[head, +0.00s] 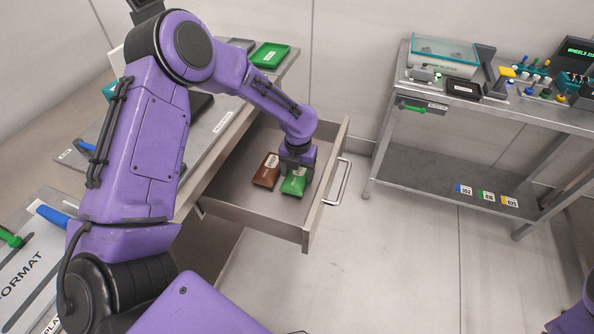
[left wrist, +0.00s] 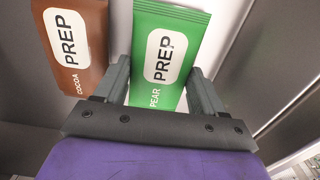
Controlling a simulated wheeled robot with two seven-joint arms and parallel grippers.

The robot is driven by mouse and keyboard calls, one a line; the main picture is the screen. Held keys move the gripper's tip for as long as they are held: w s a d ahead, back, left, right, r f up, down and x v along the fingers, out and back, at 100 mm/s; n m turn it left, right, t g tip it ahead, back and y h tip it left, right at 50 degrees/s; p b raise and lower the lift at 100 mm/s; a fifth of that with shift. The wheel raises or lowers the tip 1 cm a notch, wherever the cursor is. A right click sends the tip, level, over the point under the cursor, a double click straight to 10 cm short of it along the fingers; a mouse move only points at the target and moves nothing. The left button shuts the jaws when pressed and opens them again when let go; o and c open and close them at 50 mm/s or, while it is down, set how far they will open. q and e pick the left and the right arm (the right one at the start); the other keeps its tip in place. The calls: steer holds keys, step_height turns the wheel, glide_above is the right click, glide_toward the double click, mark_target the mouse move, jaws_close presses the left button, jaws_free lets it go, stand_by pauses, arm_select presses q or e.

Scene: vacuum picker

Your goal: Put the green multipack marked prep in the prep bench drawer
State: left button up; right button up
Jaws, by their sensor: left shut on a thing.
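The green multipack (head: 293,186) reads PREP and PEAR in the left wrist view (left wrist: 165,45). My left gripper (head: 297,170) reaches down into the open prep bench drawer (head: 310,232) and is shut on the green pack. In the left wrist view its two fingers (left wrist: 160,88) stand on either side of the pack. A brown pack (head: 267,171) marked PREP and COCOA in the left wrist view (left wrist: 76,45) lies in the drawer just left of the green one. Whether the green pack touches the drawer floor is hard to tell. My right gripper is out of view.
The drawer's handle (head: 338,183) is at its right front. A second bench (head: 440,92) at the right carries a clear-lidded box (head: 445,52) and small tools. The floor between is clear.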

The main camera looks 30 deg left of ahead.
mark_target(298, 174)
arm_select(q)
steer(key=shift+f, duration=0.15)
steer(key=o, duration=1.1)
steer(key=shift+o, duration=0.2)
step_height(298, 174, up, 12)
steer(key=shift+r+p, duration=0.2)
steer(key=shift+p, duration=0.1)
